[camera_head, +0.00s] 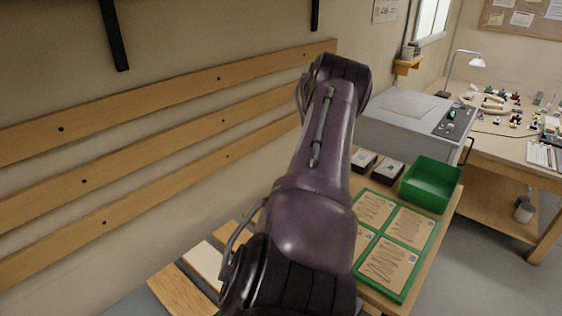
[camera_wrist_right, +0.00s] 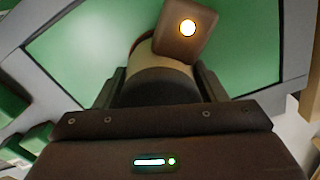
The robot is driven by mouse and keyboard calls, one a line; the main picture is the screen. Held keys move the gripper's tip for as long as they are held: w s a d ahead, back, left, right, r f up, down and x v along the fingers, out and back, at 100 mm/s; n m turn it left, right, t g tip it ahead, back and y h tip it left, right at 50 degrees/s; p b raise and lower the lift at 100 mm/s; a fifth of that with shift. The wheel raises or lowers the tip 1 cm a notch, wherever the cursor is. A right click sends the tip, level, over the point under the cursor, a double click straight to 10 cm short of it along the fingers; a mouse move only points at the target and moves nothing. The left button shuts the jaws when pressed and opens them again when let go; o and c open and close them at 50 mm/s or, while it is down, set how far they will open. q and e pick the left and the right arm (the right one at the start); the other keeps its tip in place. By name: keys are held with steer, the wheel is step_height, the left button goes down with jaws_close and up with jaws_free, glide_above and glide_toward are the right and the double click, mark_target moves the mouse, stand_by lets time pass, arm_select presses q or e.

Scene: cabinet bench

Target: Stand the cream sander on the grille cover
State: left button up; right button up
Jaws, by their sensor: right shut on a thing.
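My right gripper (camera_wrist_right: 160,88) is in the right wrist view, with a dark finger on each side of a rounded body. It is shut on this thing, which looks like the cream sander (camera_wrist_right: 143,66). A cream band shows above a dark lower part, and a brown block with a glowing round light sits at its upper end. Behind it is a green surface in a pale grey frame. In the head view my purple arm fills the middle and hides part of the bench; no gripper shows there. I cannot make out the grille cover for sure.
A grey machine (camera_head: 405,117) with a control panel stands beyond the bench. An empty-looking green bin (camera_head: 430,184) and green-framed cards (camera_head: 411,228) lie on the bench, with two small boxes (camera_head: 388,171) behind them. Wooden rails (camera_head: 130,198) run along the left wall.

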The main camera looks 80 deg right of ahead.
steer(key=shift+s, duration=0.1)
steer(key=o, duration=1.1)
step_height(320, 180, up, 12)
steer(key=shift+r+p, duration=0.1)
steer(key=shift+p, duration=0.2)
